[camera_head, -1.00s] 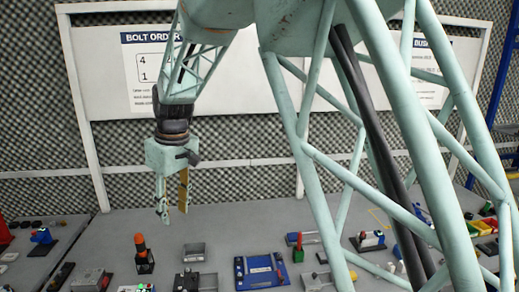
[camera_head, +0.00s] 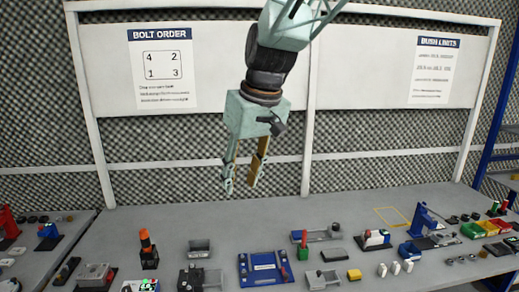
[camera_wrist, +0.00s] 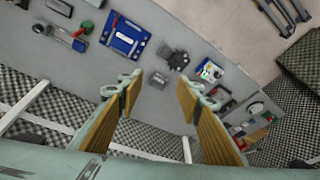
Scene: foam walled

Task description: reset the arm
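My gripper (camera_head: 241,184) hangs in the air in the head view, in front of the foam wall and above the back part of the grey table (camera_head: 330,212). Its two fingers point down and are spread apart with nothing between them. In the wrist view my gripper (camera_wrist: 157,90) shows its two fingers with wooden-coloured pads, a wide gap between them, and the table below. It touches nothing.
A blue tray (camera_head: 263,268), an orange-topped black device (camera_head: 148,250), a grey box (camera_head: 199,248), a yellow block (camera_head: 354,274) and coloured bins (camera_head: 485,228) stand on the table. Two signs, bolt order (camera_head: 163,70) and bush limits (camera_head: 434,72), hang behind. Air around the gripper is clear.

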